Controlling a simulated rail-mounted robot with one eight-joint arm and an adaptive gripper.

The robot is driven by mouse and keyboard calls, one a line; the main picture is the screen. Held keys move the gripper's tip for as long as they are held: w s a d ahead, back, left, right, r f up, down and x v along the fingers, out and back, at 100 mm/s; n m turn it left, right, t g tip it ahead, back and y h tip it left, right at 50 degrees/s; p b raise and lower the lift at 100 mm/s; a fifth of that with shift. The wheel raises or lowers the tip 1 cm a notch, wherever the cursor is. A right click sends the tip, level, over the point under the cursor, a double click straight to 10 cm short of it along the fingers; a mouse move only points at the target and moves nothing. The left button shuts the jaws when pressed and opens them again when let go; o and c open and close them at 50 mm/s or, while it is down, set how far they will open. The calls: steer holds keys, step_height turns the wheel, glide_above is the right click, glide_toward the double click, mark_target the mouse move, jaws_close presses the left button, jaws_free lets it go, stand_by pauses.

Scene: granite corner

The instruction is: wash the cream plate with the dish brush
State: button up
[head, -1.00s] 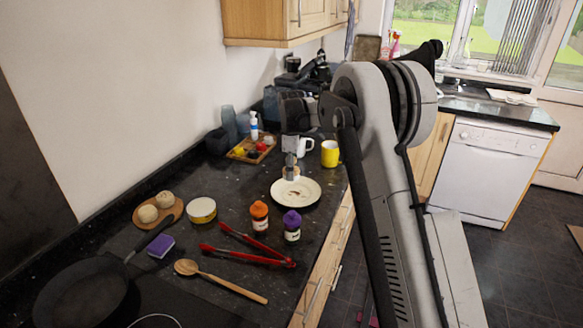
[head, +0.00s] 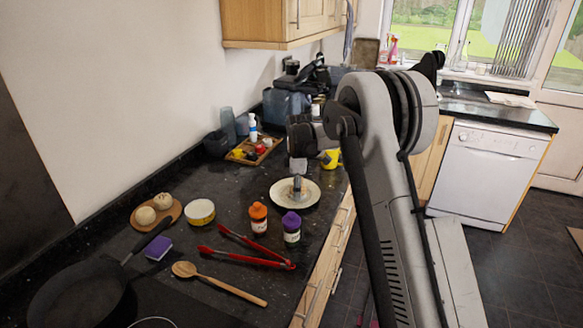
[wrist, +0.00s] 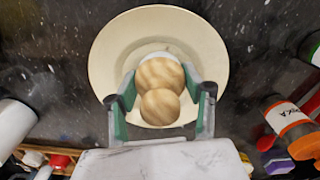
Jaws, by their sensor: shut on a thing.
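The cream plate (head: 278,202) lies flat on the dark worktop near its front edge. In the wrist view the plate (wrist: 105,65) is below and beyond my gripper. My gripper (wrist: 162,90) is shut on the dish brush (wrist: 160,73), whose round wooden knob and head show between the green-padded fingers. A little white shows at the far edge of the head. In the head view my gripper (head: 297,184) points down over the middle of the plate. The brush is low at the plate's surface; whether it touches cannot be told. The plate's middle is mostly hidden.
An orange-capped bottle (head: 258,219) and a purple-capped bottle (head: 291,229) stand in front of the plate. Red tongs (head: 245,258) and a wooden spoon (head: 220,283) lie nearer. A yellow mug (head: 330,159) and a wooden tray (head: 238,155) are behind.

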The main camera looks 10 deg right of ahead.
steer(key=shift+s+d+p, duration=0.2)
steer(key=shift+d+p, duration=0.1)
steer(key=shift+w+a+p, duration=0.7)
steer(key=shift+w+a, duration=0.5)
steer(key=shift+a, duration=0.2)
steer(key=shift+r+p, duration=0.2)
steer(key=shift+p, duration=0.3)
steer(key=s+d+b, duration=0.2)
steer(key=shift+s+d+f+b, duration=0.2)
steer(key=shift+d+f+b, duration=0.1)
steer(key=shift+d+f, duration=0.1)
steer(key=shift+w+a+r, duration=0.1)
steer(key=shift+a+r, duration=0.1)
steer(key=shift+w+a+b, duration=0.4)
steer(key=shift+w+a, duration=0.65)
steer(key=shift+a, duration=0.15)
steer(key=shift+w+a+r, duration=0.1)
steer(key=shift+r, duration=0.15)
step_height(320, 180, up, 3)
steer(key=shift+f+p, duration=0.15)
steer(key=shift+p, duration=0.3)
steer(key=shift+r, duration=0.65)
step_height(320, 180, up, 4)
steer(key=shift+f+p, duration=0.2)
steer(key=shift+p, duration=0.65)
steer(key=shift+f+b, duration=0.2)
steer(key=shift+b, duration=0.1)
